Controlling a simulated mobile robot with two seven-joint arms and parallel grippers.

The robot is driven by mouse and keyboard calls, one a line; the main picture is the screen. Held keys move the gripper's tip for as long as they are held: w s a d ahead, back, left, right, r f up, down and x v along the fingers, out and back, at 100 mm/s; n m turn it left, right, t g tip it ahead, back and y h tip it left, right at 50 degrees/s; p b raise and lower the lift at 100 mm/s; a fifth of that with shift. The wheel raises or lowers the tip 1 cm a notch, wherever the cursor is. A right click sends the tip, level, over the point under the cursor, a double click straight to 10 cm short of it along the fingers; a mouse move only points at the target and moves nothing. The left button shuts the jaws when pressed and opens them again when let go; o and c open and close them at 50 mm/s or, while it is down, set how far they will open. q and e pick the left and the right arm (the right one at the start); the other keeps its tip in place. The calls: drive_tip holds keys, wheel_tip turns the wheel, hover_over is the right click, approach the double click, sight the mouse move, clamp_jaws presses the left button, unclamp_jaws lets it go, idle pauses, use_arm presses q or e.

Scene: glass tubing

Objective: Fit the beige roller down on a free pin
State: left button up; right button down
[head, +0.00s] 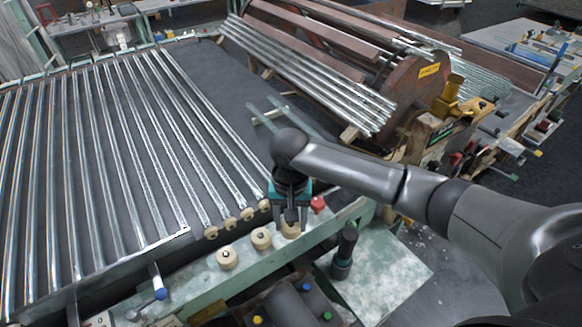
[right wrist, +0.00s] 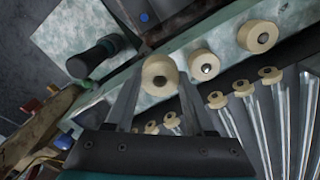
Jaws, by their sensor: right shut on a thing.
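No bare pin shows clearly. My left gripper is not in view.
Long glass tubes (head: 130,150) lie on the rack at left, with small beige wheels (head: 231,223) at their near ends. A red knob (head: 318,204) sits just right of the gripper. A dark upright handle (head: 345,250) stands on the pale plate (head: 385,275).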

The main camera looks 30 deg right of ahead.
use_arm(q)
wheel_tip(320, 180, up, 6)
drive_tip(key=p, duration=0.4)
drive_tip(key=shift+p, duration=0.3)
use_arm(e)
drive_tip(key=w+d+r+m, duration=0.2)
drive_tip(key=w+r+m, duration=0.1)
drive_tip(key=w+r, duration=0.1)
drive_tip(key=shift+w+d+r, duration=0.3)
drive_tip(key=shift+w+r, duration=0.05)
drive_tip(key=shift+r, duration=0.25)
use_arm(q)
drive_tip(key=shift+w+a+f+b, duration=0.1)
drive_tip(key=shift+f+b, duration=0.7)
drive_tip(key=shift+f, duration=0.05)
use_arm(e)
drive_tip(key=shift+f, duration=2.9)
use_arm(q)
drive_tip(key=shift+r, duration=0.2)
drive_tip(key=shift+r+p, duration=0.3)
drive_tip(key=shift+p, duration=0.15)
